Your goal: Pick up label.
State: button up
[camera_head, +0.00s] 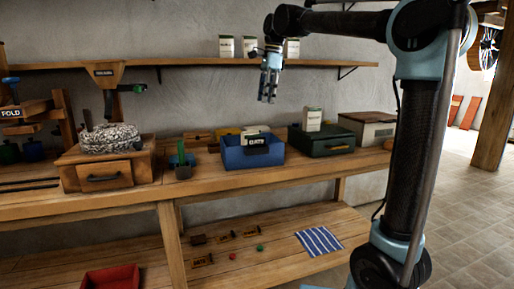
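Several small dark label-like plates lie on the lower shelf: one with pale lettering (202,261) near the front, and others behind it (226,238) (251,232). Another dark label, which seems to read OATS (257,140), is at the blue bin (248,156) on the bench. I cannot tell which label is meant. My gripper (268,98) points down in the air in front of the wall shelf, above the bench and well apart from every label. It appears empty. Its fingers are small here, and their opening is unclear.
The wall shelf (180,64) carries pale packets. A striped cloth (318,241) and red bin (111,277) are below.

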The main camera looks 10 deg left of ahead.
send_near(257, 138)
jog(key=f, duration=0.5)
jog(key=shift+w+a, duration=0.3)
jog(key=shift+w, duration=0.1)
jog(key=shift+s+a+f, duration=0.1)
jog(key=shift+a+f, duration=0.05)
jog(key=shift+f, duration=0.7)
jog(key=shift+s+a+f, duration=0.1)
jog(key=shift+a+f, duration=0.1)
jog(key=shift+f, duration=0.7)
jog(key=shift+s+a+f, duration=0.1)
jog(key=shift+a+f, duration=0.05)
jog(key=shift+f, duration=0.7)
